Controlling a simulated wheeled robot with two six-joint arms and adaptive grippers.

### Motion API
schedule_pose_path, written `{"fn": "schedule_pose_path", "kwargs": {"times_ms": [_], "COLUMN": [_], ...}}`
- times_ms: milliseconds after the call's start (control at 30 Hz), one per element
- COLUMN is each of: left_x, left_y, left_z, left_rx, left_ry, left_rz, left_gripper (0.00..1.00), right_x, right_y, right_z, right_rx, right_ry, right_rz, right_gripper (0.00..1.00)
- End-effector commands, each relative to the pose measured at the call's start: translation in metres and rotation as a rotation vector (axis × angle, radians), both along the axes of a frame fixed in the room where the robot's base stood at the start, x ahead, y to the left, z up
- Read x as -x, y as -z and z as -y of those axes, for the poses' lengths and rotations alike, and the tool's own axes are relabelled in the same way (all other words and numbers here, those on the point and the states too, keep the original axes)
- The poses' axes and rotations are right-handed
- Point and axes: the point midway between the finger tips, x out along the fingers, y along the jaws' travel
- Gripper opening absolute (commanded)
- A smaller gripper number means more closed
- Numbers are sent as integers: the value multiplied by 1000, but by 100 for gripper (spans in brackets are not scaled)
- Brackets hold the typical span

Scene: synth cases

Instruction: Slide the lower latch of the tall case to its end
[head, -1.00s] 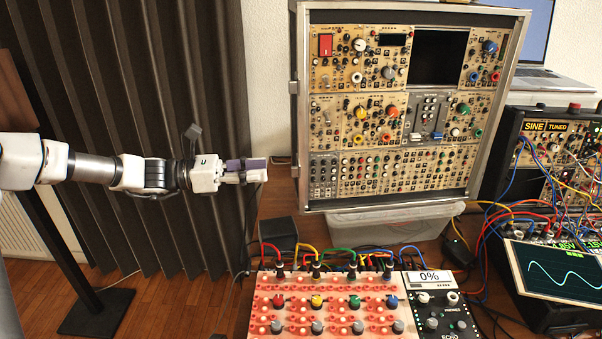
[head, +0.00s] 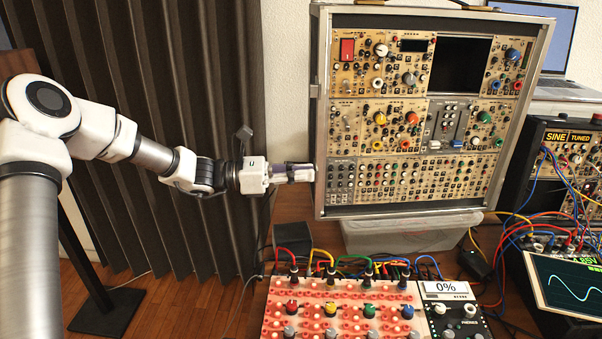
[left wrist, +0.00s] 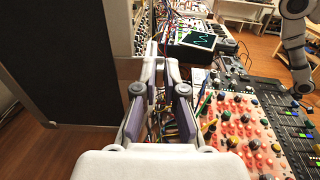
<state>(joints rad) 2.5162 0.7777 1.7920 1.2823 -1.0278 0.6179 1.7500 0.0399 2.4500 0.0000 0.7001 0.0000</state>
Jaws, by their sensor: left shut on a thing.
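The tall case (head: 419,190) stands upright at the centre right in the head view, its modular panels facing me. A small metal latch (head: 313,90) shows on the upper part of its left edge. My left gripper (head: 313,172) is at the lower part of that edge, shut on the lower latch, which its fingers hide. In the left wrist view the left gripper's fingers (left wrist: 160,65) are close together beside the case's dark side wall (left wrist: 60,60). The latch itself cannot be made out there.
The case rests on a pale plastic bin (head: 400,235). A red-and-cream patch board (head: 335,310) with cables and a 0% display lies in front. A second synth case (head: 565,150) is at right. A pleated dark curtain (head: 160,90) hangs behind my left arm.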

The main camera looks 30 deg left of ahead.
Motion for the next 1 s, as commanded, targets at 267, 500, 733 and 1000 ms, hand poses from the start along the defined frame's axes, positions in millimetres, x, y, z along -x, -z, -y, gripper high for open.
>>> {"fn": "schedule_pose_path", "kwargs": {"times_ms": [267, 500, 733, 1000], "left_x": [-23, -23, -23, -15], "left_y": [1, -1, -1, -2], "left_z": [-15, -16, -15, -28], "left_rx": [-1, 0, -1, 3], "left_ry": [-1, -3, -2, -2], "left_rz": [0, 1, 1, 4], "left_gripper": [0, 16, 35, 35], "right_x": [0, 0, 0, 0], "right_y": [7, 7, 7, 7], "right_z": [0, 0, 0, 0], "right_rx": [0, 0, 0, 0], "right_ry": [0, 0, 0, 0], "right_rz": [0, 0, 0, 0], "right_gripper": [40, 40, 40, 40]}}
